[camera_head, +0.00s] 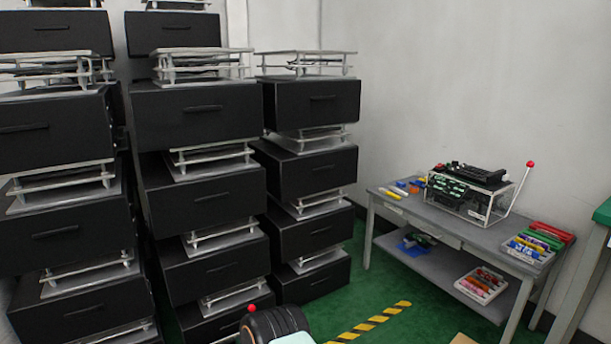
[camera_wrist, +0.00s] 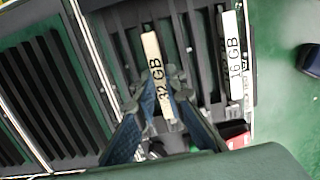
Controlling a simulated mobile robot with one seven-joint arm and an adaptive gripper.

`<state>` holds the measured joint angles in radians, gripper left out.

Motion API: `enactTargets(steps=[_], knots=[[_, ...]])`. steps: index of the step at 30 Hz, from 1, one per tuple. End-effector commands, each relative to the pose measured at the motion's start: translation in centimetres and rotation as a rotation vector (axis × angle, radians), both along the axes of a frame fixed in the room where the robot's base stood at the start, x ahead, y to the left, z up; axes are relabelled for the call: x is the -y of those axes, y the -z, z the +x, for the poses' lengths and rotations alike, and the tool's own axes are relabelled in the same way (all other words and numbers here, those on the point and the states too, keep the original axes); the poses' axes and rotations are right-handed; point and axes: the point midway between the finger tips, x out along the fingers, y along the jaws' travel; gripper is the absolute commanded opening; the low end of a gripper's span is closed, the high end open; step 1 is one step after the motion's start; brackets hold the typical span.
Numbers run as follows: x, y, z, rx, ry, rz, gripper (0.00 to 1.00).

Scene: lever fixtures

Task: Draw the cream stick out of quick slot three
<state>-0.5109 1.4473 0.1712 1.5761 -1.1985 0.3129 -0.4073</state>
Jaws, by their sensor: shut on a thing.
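A cream stick (camera_wrist: 152,52) marked "32 GB" shows in the wrist view, lying lengthwise along a dark slotted board. My gripper (camera_wrist: 163,92) is shut on this stick near its lower end, with one finger on each side. I cannot tell how deep the stick sits in its slot or which number the slot has. A paler stick (camera_wrist: 233,65) marked "16 GB" lies to the right, apart from my fingers. In the head view, a black-topped fixture (camera_head: 470,185) with a red-knobbed lever stands on the grey table; my gripper cannot be made out there.
Dark empty slots (camera_wrist: 45,85) lie left of the cream stick. A red piece (camera_wrist: 238,141) is close to my right finger. In the head view, black drawer units (camera_head: 200,115) stand on the left. Trays of coloured parts (camera_head: 527,250) sit on the table's right end.

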Motion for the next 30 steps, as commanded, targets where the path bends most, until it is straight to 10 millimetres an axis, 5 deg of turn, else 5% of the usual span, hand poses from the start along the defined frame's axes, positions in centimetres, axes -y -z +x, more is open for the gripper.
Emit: enactTargets(steps=[30], knots=[[0.0,-2.1,0.0,0.000,0.000,0.000,0.00]])
